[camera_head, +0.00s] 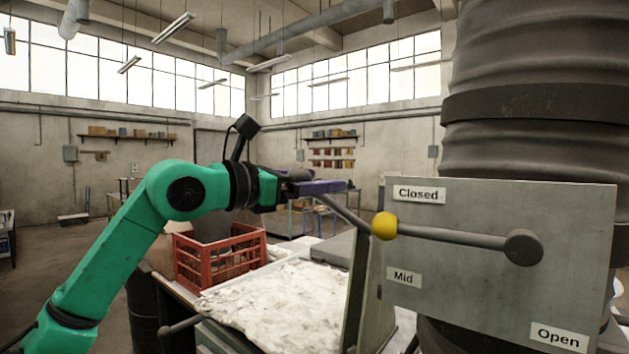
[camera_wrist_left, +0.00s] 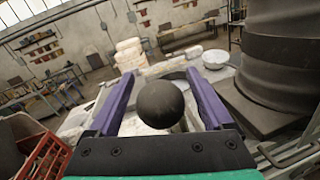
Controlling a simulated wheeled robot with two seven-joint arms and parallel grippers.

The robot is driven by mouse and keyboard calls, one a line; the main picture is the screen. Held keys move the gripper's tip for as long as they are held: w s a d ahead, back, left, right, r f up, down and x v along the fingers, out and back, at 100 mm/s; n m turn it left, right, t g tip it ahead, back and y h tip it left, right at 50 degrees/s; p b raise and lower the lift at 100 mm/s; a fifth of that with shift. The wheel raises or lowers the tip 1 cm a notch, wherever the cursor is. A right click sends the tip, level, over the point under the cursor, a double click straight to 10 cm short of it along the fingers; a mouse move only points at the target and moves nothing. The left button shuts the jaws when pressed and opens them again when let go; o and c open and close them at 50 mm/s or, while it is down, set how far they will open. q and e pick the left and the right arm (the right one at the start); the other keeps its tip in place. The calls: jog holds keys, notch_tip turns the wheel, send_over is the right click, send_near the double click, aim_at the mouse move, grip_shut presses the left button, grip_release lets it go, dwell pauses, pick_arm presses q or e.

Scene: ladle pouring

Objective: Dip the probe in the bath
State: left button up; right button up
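My left gripper (camera_head: 322,188) reaches in from the left above the worktable, its purple fingers pointing right. In the left wrist view its fingers (camera_wrist_left: 160,82) are apart, with a dark round knob (camera_wrist_left: 160,103) between them and a gap showing on each side. In the head view a grey rod (camera_head: 345,212) slopes down right from beside the fingers toward the upright panel. The knob may be the end of this rod; I cannot tell for sure. I cannot tell for certain which thing is the probe or the bath. My right gripper is out of view.
A metal panel (camera_head: 460,285) marked Closed, Mid and Open stands at right, with a yellow-balled lever (camera_head: 455,237) near Closed. Behind it rises a thick ribbed column (camera_head: 540,130). A red crate (camera_head: 222,262) sits left of a crumpled whitish surface (camera_head: 285,300). Another knobbed bar (camera_head: 182,325) sticks out lower left.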

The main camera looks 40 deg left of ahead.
pick_arm(q)
jog(key=shift+f, duration=0.1)
jog(key=s+a+b, duration=0.3)
jog(key=s+b, duration=0.5)
jog(key=s, duration=0.6)
jog(key=w+a+m+g+h+p, duration=0.2)
jog(key=a+m+g+h+p, duration=0.15)
jog(key=h, duration=0.35)
jog(key=p+x, duration=0.6)
jog(key=x, duration=0.7)
jog(key=shift+w+r+n, duration=0.25)
jog(key=shift+r+n, duration=0.1)
jog(key=shift+r, duration=0.1)
jog(key=shift+d+t, duration=0.1)
jog(key=shift+t, duration=0.15)
grip_shut()
